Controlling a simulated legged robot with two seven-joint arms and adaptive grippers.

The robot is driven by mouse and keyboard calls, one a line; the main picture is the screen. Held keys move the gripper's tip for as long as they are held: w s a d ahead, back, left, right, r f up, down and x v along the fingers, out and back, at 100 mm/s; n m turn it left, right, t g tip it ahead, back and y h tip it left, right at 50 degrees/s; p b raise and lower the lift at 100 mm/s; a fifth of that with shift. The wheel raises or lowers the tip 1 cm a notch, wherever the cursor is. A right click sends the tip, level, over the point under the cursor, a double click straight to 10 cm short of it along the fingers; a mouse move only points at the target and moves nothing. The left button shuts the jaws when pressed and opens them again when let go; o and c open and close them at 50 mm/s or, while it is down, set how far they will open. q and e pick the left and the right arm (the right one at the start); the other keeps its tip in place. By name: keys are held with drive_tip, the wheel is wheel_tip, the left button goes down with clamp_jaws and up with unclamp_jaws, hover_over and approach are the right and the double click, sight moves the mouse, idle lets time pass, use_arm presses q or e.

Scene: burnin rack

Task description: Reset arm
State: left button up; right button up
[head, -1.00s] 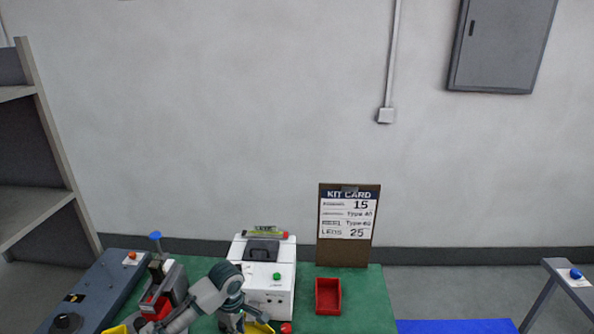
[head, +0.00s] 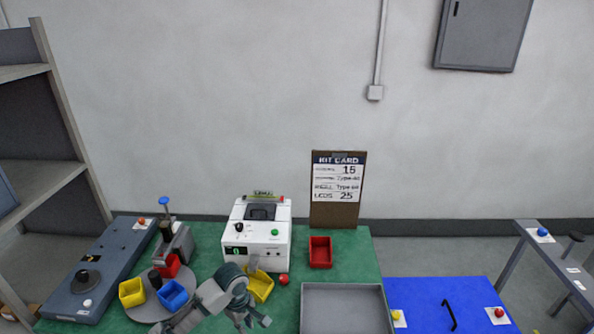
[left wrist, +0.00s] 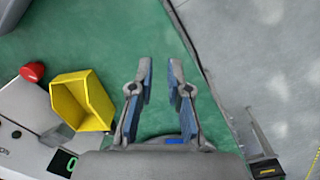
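My left arm comes in from the lower left in the head view. Its gripper (head: 256,320) is over the green table, in front of the yellow bin at the white machine. In the left wrist view the two fingers (left wrist: 160,66) stand apart with only green surface between them, so it is open and empty. The yellow bin (left wrist: 82,100) lies to the left of the fingers there, apart from them. My right gripper is in neither view.
The white machine (head: 256,236), red bin (head: 320,252), grey tray (head: 343,286) and kit card board (head: 337,212) stand on the green table (head: 355,250). A turntable (head: 140,313) with coloured bins is at left. A blue surface (head: 425,290) adjoins on the right.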

use_arm(q)
drive_tip(key=s+d+f+m+t+h, duration=0.1)
drive_tip(key=s+d+f+m, duration=0.3)
drive_tip(key=s+f, duration=0.3)
drive_tip(key=s+d+f+m+h, duration=0.2)
drive_tip(key=s+d+f+m, duration=0.15)
drive_tip(key=s+f, duration=0.3)
drive_tip(key=s+a+f+m+t+y, duration=0.1)
drive_tip(key=s+a+m+y, duration=0.1)
drive_tip(key=s+a, duration=0.6)
drive_tip(key=s+a+f+m+t+y, duration=0.1)
drive_tip(key=s+a+f+m, duration=0.15)
drive_tip(key=s+a, duration=0.55)
drive_tip(key=s+d+f+g, duration=0.1)
drive_tip(key=s+f, duration=0.1)
drive_tip(key=f, duration=0.9)
drive_tip(key=s+d+f, duration=0.1)
drive_tip(key=s+f, duration=0.1)
drive_tip(key=f, duration=1)
drive_tip(key=s+a+f+m+g, duration=0.1)
drive_tip(key=s+a+f, duration=0.1)
drive_tip(key=s+f, duration=1.5)
drive_tip(key=shift+s+a+f+y, duration=0.2)
drive_tip(key=shift+a+f+y, duration=0.15)
drive_tip(key=shift+f, duration=0.2)
drive_tip(key=shift+o, duration=0.2)
